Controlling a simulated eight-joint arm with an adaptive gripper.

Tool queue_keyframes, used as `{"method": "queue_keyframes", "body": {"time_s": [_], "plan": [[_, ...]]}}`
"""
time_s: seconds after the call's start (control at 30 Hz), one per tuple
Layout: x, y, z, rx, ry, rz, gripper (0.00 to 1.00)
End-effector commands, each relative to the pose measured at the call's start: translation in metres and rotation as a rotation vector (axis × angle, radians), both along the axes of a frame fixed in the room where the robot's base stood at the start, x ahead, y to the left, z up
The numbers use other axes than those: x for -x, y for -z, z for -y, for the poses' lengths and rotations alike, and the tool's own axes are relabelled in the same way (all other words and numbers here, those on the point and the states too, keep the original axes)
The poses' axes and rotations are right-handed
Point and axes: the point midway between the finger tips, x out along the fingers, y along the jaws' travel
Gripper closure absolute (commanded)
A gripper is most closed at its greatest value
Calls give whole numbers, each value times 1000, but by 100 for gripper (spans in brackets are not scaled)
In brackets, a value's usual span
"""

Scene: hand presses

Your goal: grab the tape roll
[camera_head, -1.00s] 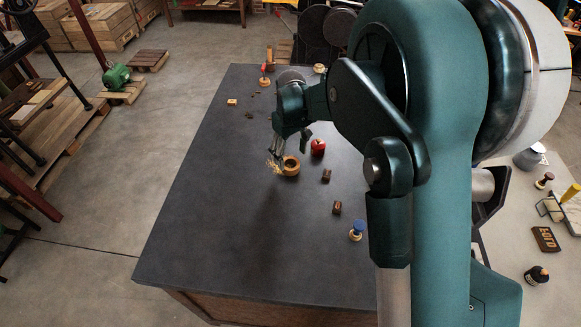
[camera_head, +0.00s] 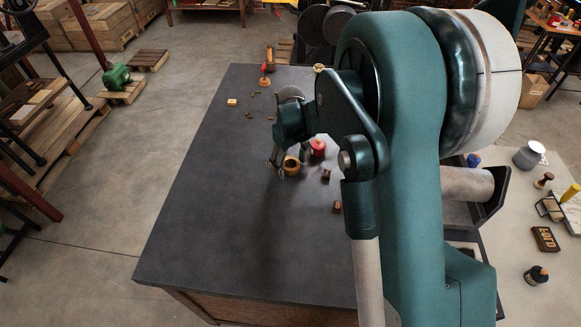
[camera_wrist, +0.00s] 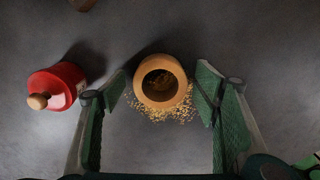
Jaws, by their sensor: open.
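A round tan ring-like thing with a dark hollow middle (camera_wrist: 160,97) is the one that best fits the tape roll; I cannot rule out a small wooden bowl. It stands on the dark table with pale crumbs around its near side. It also shows in the head view (camera_head: 291,168), partly behind my gripper. My gripper (camera_wrist: 158,92) is open and empty. In the wrist view its green fingers stand left and right of the ring, with a gap on each side. I cannot tell the fingertips' height above the table.
A red round thing with a wooden knob (camera_wrist: 55,86) stands close outside the left finger in the wrist view. Small brown blocks (camera_head: 326,175) lie nearer in the head view. The dark tabletop (camera_head: 215,200) is clear to the left.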

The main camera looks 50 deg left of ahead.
Motion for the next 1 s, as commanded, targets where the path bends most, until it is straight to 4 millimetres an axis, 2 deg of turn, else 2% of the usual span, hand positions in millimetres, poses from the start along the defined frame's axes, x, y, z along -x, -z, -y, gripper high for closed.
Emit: {"method": "queue_keyframes", "body": {"time_s": [0.13,0.37,0.77,1.0], "plan": [[0,0,0,0,0,0,40],[0,0,0,0,0,0,69],[0,-3,0,0,0,0,70],[0,-22,0,0,0,0,70]]}}
